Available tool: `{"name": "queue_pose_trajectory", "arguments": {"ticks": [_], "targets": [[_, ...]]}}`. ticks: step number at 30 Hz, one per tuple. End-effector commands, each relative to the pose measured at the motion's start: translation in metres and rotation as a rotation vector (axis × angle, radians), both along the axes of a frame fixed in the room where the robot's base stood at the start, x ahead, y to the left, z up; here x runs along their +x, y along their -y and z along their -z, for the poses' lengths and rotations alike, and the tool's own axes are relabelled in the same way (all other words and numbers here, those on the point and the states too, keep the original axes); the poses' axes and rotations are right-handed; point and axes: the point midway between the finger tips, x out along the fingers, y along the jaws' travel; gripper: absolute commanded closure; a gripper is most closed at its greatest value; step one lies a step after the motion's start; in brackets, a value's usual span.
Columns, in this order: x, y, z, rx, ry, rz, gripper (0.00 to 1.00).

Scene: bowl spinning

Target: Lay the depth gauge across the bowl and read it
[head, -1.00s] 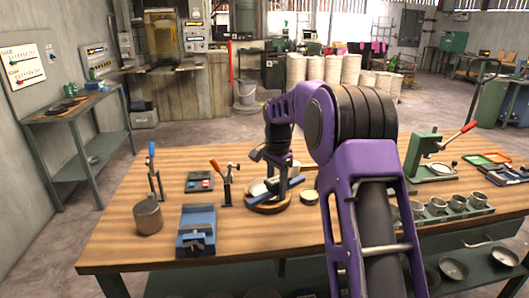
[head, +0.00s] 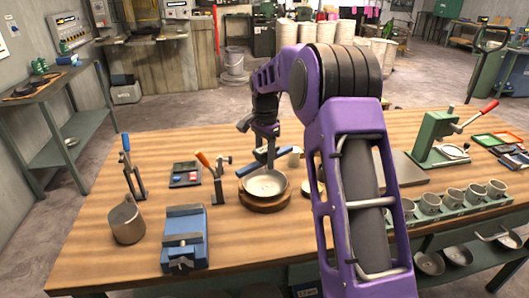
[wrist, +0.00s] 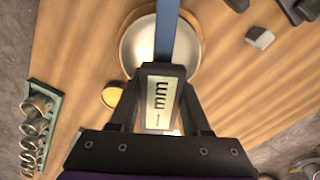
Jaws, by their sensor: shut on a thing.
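The metal bowl (head: 265,184) sits upright on a round wooden base (head: 266,202) in the middle of the table. It also shows in the wrist view (wrist: 132,48), partly hidden by the gauge. The depth gauge has a blue beam (head: 250,167) and a pale display marked "mm" (wrist: 161,101); I make out no clear number. My gripper (head: 266,147) is shut on the gauge. In the head view the beam is over the bowl's far side, apparently raised. In the wrist view (wrist: 160,72) the beam crosses the bowl's opening. I cannot tell whether it touches the rim.
A toggle clamp (head: 214,178) and a blue vise (head: 184,238) stand left of the bowl. A small round yellowish piece (wrist: 113,97) lies beside the bowl. A rack of cups (head: 455,203) and a green press (head: 430,148) are to the right.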

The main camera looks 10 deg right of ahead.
Motion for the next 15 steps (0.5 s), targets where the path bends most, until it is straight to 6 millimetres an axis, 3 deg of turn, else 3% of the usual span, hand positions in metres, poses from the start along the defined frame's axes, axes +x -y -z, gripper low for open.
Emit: {"name": "queue_pose_trajectory", "arguments": {"ticks": [15], "targets": [[0.0,0.0,0.053,0.0,0.0,0.0,1.0]]}}
